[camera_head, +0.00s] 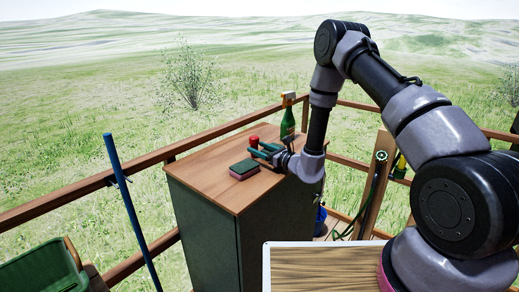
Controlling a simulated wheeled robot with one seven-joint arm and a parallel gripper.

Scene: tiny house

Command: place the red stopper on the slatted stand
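The red stopper (254,141) shows as a small red shape above the wood top of a dark green cabinet. My gripper (259,151) reaches in from the right, low over that top, with its fingertips right at the stopper. The view is too small to tell whether the fingers are closed on the stopper or only beside it, or whether it touches the top. I cannot pick out the slatted stand with certainty.
Wooden railings surround the cabinet. A blue pole (129,205) and a green container (45,272) are at left.

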